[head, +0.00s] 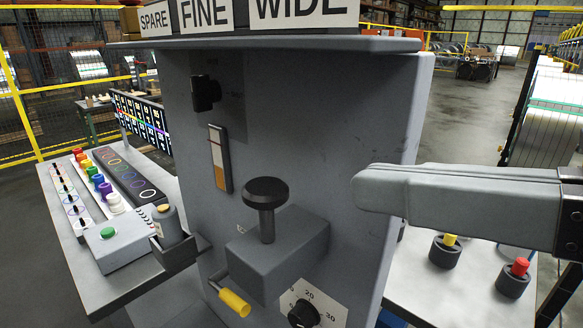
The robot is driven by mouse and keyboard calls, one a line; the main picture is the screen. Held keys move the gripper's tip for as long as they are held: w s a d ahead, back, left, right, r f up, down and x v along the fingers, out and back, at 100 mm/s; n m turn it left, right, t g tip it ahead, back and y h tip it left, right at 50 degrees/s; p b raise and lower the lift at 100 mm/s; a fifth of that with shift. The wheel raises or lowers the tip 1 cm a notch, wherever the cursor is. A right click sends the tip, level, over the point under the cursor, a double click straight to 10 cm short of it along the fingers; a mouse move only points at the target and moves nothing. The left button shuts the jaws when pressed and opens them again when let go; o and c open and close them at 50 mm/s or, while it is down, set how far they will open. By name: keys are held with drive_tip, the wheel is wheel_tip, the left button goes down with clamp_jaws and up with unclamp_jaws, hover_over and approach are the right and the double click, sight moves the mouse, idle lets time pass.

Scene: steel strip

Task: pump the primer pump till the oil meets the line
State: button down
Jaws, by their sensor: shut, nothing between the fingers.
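The primer pump is a grey block (275,258) on the front of a grey cabinet, with a black mushroom plunger (266,192) standing up out of its top. A narrow sight gauge (219,158) is on the panel above and to the left. Amber oil fills its lower part, and its top appears below a thin dark line in the pale upper part. My gripper (362,189) comes in from the right, shut and empty, its fingertips pointing left. In the picture it is right of the plunger at about its height, apart from it.
Below the pump are a yellow-handled lever (234,302) and a numbered dial knob (303,313). A black rotary knob (205,93) is above the gauge. A side shelf (108,287) at left holds coloured pegs and a green-button box. A right-hand table (462,283) holds yellow and red plugs.

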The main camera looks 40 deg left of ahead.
drive_tip(key=p, duration=0.2)
hover_over(269, 220)
drive_tip(key=d, duration=0.2)
wheel_tip(269, 220, down, 2)
drive_tip(key=shift+a+f, duration=0.15)
drive_tip(key=shift+f, duration=0.05)
drive_tip(key=shift+f+b, duration=1.65)
drive_tip(key=shift+f, duration=0.85)
